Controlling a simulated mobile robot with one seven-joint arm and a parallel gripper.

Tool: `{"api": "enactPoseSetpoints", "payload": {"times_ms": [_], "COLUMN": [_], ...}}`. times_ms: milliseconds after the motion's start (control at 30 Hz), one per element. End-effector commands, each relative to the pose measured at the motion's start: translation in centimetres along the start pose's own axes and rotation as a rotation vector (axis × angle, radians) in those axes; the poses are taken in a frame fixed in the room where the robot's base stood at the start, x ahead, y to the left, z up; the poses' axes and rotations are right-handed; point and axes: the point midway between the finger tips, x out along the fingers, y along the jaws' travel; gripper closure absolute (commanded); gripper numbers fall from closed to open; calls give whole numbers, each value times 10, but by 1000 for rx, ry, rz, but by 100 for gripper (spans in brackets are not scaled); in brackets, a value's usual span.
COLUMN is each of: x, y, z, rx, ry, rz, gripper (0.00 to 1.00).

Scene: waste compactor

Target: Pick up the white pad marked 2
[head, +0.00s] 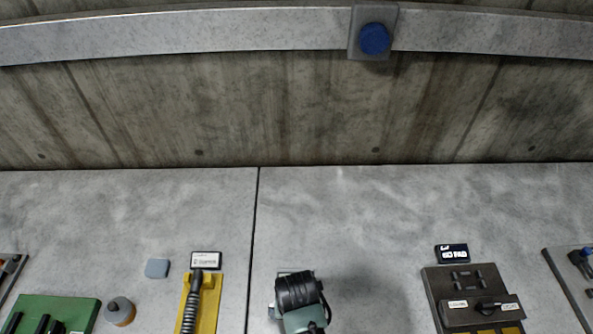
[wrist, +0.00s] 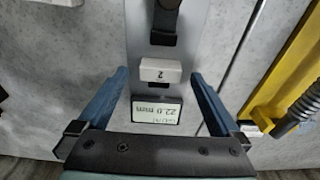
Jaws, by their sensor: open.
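The white pad marked 2 (wrist: 160,72) shows in the wrist view, on a grey plate (wrist: 197,50). Its numeral reads upside down. My gripper (wrist: 159,77) is open, with one blue finger on each side of the pad and a gap on both sides. I cannot tell how far the fingertips stand above the pad. In the head view my arm's end covers this spot, and I cannot make out the pad there.
A black part (wrist: 165,22) sits above the pad. A yellow plate with a black ribbed handle (head: 207,300) stands to the left in the head view.

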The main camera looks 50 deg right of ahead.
Motion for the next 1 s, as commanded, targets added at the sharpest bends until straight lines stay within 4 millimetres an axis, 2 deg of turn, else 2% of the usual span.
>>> {"api": "enactPoseSetpoints", "payload": {"times_ms": [200,500,1000], "x": [21,24,24], "y": [0,0,0], "z": [-1,-1,-1], "rx": [-1,-1,0], "ry": [0,2,2], "rz": [0,0,0], "gripper": [0,2,92]}}
